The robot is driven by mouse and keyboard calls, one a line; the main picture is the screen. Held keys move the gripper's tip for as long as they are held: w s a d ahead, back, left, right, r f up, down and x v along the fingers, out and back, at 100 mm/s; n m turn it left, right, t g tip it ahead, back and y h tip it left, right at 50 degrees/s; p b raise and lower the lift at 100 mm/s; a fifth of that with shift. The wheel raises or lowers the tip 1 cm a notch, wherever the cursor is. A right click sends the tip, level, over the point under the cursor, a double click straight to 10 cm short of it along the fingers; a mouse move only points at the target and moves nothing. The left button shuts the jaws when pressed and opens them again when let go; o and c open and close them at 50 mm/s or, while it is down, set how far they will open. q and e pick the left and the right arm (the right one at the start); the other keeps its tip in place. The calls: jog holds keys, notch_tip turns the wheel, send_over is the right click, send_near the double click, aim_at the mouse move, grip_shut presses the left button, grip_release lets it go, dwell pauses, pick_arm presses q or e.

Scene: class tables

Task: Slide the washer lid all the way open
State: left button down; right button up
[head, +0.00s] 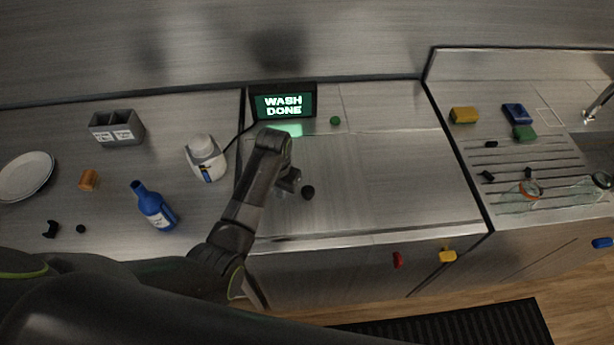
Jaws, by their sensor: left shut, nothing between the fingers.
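The washer lid (415,185) is a brushed-metal panel set in the counter. It looks flat and covers the washer top; no opening shows. A round black knob (308,192) stands on the left part of the metal top. My left gripper (290,184) is shut and empty, just left of the knob. It looks apart from the knob, but I cannot tell its height over the panel. My left arm hides the panel's left edge. My right gripper is not in view.
A drainboard (540,155) with glass jars is at right.

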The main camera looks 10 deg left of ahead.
pick_arm(q)
notch_tip(320, 180, up, 7)
dwell(0.8)
dwell(0.4)
